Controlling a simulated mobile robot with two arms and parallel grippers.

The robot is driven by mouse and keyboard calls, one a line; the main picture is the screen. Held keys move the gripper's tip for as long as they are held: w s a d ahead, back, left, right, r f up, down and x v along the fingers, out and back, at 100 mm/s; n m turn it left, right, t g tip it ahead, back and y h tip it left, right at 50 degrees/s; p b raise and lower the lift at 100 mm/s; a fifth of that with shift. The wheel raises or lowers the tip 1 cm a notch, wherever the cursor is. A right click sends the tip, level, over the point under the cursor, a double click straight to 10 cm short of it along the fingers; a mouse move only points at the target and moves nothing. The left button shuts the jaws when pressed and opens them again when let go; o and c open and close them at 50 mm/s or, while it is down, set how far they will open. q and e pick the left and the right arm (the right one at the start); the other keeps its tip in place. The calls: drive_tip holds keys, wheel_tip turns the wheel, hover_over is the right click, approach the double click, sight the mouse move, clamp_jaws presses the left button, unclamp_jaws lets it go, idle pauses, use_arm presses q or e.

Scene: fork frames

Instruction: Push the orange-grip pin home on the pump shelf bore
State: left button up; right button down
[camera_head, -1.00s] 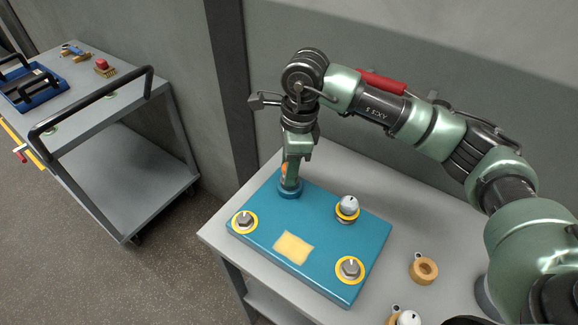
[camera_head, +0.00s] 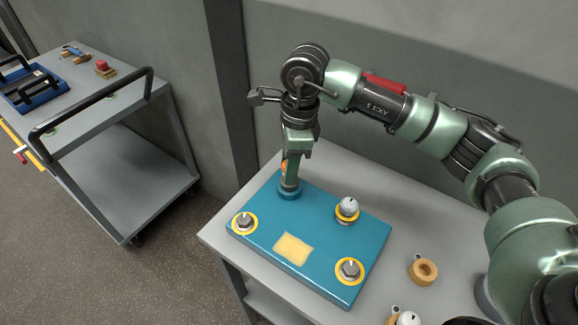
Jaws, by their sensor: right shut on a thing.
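A teal plate (camera_head: 330,230) lies on the grey shelf, with a raised teal bore collar (camera_head: 290,192) at its far left corner. My right gripper (camera_head: 288,178) points down at this collar and is shut on the orange-grip pin (camera_head: 284,168). Only a sliver of the orange grip shows beside the fingers. The pin's lower end is hidden by the fingers and collar, so I cannot tell how deep it sits. My left gripper does not show.
The plate carries yellow-ringed fittings at its other corners: a left bolt (camera_head: 244,222), a front bolt (camera_head: 350,270) and a white-topped pin (camera_head: 348,207). A tan ring (camera_head: 423,270) lies on the shelf at right. A grey cart (camera_head: 120,175) stands at left.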

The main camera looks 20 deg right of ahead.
drive_tip(key=shift+r+p, duration=0.45)
drive_tip(key=shift+r, duration=0.8)
drive_tip(key=shift+f+b, duration=2)
drive_tip(key=shift+f, duration=0.2)
drive_tip(key=shift+c, duration=0.6)
unclamp_jaws()
drive_tip(key=shift+r, duration=0.1)
drive_tip(key=shift+r+p, duration=1.8)
drive_tip(key=shift+r, duration=1.7)
clamp_jaws()
